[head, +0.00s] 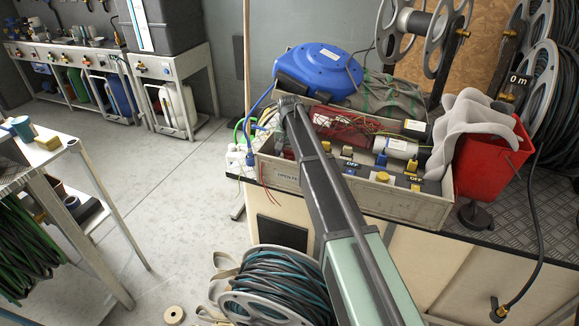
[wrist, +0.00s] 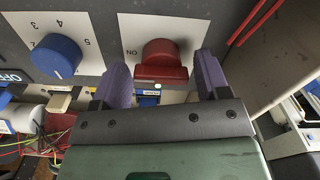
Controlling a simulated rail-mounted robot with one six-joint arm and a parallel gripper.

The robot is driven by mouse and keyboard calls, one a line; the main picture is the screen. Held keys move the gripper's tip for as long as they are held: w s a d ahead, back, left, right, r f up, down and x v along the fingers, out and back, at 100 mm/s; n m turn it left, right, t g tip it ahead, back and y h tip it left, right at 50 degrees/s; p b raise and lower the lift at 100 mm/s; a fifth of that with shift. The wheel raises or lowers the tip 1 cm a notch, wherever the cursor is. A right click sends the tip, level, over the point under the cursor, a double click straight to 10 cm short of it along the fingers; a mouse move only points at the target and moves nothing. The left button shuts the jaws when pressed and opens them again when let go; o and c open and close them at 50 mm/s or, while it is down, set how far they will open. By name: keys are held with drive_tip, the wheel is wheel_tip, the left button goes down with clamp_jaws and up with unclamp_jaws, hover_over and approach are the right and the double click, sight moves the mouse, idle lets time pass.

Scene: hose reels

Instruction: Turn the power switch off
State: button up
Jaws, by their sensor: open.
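In the wrist view a red knob (wrist: 165,58) sits on a white plate with the word ON, seen upside down, beside it. I take it to be the power switch. My gripper (wrist: 163,66) is open, with one purple finger on each side of the knob. A narrow gap shows beside the knob on both sides, so I see no grip on it. A small lit greenish-white spot shows at the knob's lower edge. In the head view my arm reaches toward the open crate (head: 405,209); the fingers and the red knob cannot be made out there.
In the wrist view a blue numbered dial (wrist: 57,55) is left of the red knob, and thin wires lie at lower left. In the head view a blue reel (head: 318,70), a red bucket (head: 490,160) and a hose coil (head: 270,285) surround my arm.

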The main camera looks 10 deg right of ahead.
drive_tip(key=shift+f, duration=0.85)
drive_tip(key=shift+r, duration=0.15)
drive_tip(key=c, duration=0.7)
